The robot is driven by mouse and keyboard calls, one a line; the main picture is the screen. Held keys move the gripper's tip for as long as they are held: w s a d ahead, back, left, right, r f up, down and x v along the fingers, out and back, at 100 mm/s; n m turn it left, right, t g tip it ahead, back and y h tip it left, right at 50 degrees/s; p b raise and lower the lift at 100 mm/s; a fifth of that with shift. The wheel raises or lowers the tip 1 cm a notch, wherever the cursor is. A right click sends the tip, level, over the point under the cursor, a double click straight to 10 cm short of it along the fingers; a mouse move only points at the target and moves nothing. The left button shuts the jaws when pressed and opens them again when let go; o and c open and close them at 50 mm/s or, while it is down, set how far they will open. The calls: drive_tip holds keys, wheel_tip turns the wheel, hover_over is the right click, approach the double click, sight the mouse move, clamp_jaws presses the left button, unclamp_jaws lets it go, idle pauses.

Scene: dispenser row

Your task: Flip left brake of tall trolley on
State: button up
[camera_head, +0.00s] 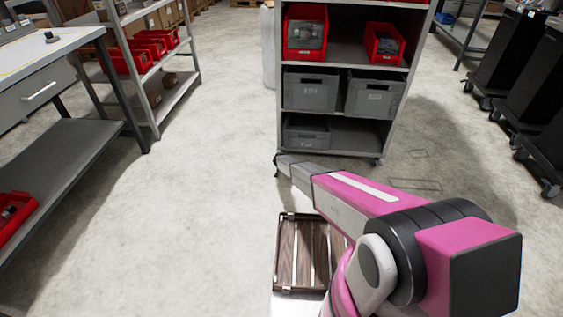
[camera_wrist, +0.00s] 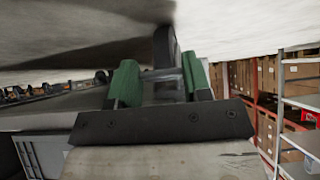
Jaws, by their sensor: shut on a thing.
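The tall trolley (camera_head: 281,100) is a grey shelf unit on casters, standing ahead of me in the head view. My arm reaches to its lower left front corner, where my gripper (camera_wrist: 160,82) is low by the floor. In the wrist view a dark caster wheel (camera_wrist: 164,45) shows just beyond the green finger pads. The pads are closed on a small greyish part at the caster, which I take to be the left brake. The brake's exact tilt cannot be told. In the head view the arm's end hides the brake and most of the fingers.
The trolley carries red bins (camera_head: 305,35) and grey crates (camera_head: 310,90). A workbench (camera_head: 60,40) and a shelf rack (camera_head: 150,65) stand at left. Black wheeled units (camera_head: 505,50) stand at right. The floor (camera_head: 200,190) left of the trolley is clear.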

drive_tip(key=shift+d, duration=0.1)
drive_tip(key=o, duration=0.9)
drive_tip(key=shift+w, duration=0.1)
drive_tip(key=shift+r, duration=0.1)
drive_tip(key=v, duration=1)
drive_tip(key=shift+s+r, duration=0.15)
drive_tip(key=shift+s, duration=0.2)
